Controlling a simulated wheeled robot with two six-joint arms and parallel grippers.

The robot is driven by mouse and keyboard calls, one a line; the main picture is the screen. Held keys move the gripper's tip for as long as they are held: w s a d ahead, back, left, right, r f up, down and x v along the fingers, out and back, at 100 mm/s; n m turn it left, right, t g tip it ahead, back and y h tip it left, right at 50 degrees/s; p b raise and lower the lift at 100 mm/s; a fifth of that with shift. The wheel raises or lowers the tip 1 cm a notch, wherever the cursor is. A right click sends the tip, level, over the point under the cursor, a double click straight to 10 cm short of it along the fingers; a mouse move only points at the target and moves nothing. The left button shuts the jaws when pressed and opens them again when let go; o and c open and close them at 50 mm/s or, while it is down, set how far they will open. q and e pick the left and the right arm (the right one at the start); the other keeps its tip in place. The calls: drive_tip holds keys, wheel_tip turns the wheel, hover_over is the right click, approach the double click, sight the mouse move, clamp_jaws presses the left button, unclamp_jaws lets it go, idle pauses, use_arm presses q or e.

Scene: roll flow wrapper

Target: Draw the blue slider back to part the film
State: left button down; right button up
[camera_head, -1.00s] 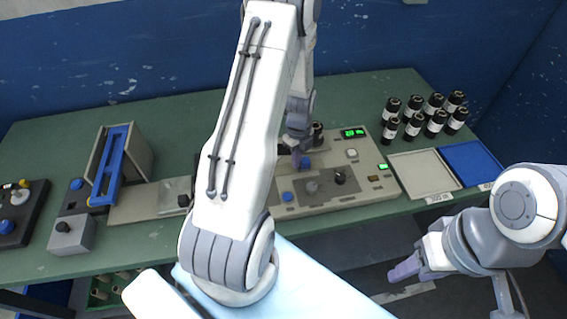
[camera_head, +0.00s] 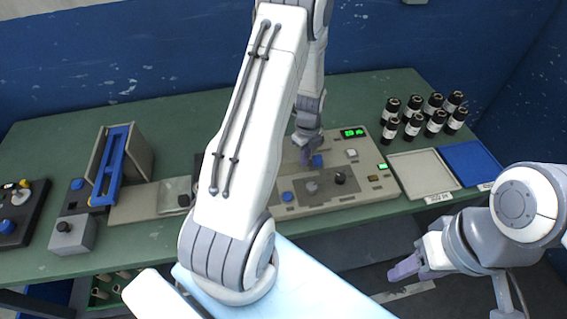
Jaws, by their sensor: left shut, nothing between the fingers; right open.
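The blue slider (camera_head: 317,161) is a small blue knob at the back of the beige machine panel (camera_head: 355,195). My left gripper (camera_head: 305,155) points down at its left side, with its fingers shut and nothing between them. The fingertips look close against the slider, but I cannot tell whether they touch. My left arm hides the left part of the panel, and the film cannot be made out. My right gripper (camera_head: 404,268) is open and empty in front of the table, at the lower right.
A second blue knob (camera_head: 287,197) and a black knob (camera_head: 340,178) stand on the panel. Several black-capped bottles (camera_head: 411,126) stand at the back right, behind a pale tray (camera_head: 424,170) and a blue tray (camera_head: 470,162). A blue-framed holder (camera_head: 112,165) is at the left.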

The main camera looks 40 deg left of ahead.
wheel_tip(320, 180, up, 6)
drive_tip(key=p, duration=0.6)
drive_tip(key=shift+r, duration=0.25)
idle(0.4)
